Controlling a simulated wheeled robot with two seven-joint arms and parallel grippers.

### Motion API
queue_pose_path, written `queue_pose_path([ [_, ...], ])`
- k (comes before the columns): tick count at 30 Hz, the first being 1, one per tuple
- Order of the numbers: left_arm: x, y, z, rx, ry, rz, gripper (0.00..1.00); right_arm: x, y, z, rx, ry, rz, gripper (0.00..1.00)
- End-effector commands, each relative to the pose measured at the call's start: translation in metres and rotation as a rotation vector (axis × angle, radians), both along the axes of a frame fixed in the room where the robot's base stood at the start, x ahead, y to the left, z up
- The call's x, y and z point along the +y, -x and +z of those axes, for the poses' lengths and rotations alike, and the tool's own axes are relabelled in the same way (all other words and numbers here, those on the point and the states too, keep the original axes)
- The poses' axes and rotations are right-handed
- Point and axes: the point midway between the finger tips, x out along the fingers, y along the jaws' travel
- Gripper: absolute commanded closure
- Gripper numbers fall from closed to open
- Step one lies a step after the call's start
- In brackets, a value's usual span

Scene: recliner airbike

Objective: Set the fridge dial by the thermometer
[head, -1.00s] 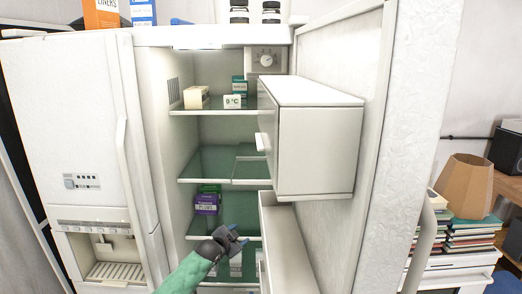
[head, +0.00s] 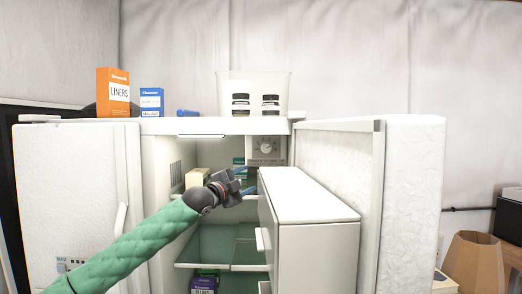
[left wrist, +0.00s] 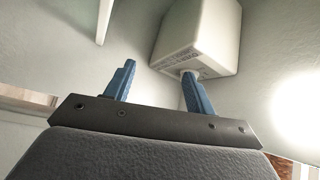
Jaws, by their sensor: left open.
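The fridge dial (head: 266,146) is a round pale knob on a grey control box at the top right inside the open fridge. The control box (left wrist: 205,30) also shows in the left wrist view, its knob small near the right finger; I cannot tell if they touch. My left gripper (head: 246,180) is open and empty, its blue fingers below and left of the dial in the head view. The left gripper (left wrist: 158,72) also shows in the left wrist view. The thermometer is hidden now, behind my gripper. My right gripper is not in view.
A cream box (head: 196,178) and a green box sit on the top shelf. An orange liners box (head: 113,92) and a white basket stand on top.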

Motion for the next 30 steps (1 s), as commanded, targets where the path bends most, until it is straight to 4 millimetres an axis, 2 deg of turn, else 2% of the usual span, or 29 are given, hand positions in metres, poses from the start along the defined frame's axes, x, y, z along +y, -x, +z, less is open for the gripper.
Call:
queue_pose_path([
  [1,0.001,0.005,0.023,-0.030,-0.011,-0.006,0.45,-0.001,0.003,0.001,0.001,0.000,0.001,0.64],
  [3,0.000,0.011,0.045,-0.063,-0.024,-0.013,0.45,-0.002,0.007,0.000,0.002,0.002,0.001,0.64],
  [7,-0.001,0.018,0.069,-0.099,-0.039,-0.020,0.45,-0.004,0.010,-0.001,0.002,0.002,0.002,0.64],
  [14,-0.006,0.016,0.079,-0.109,-0.042,-0.023,0.45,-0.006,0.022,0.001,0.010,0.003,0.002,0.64],
  [20,-0.020,0.001,0.086,-0.109,-0.042,-0.023,0.45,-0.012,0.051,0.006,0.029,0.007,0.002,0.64],
  [24,-0.034,-0.014,0.091,-0.108,-0.042,-0.024,0.45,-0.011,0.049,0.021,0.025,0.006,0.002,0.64],
  [30,-0.047,-0.029,0.093,-0.108,-0.043,-0.022,0.45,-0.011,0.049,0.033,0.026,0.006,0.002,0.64],
])
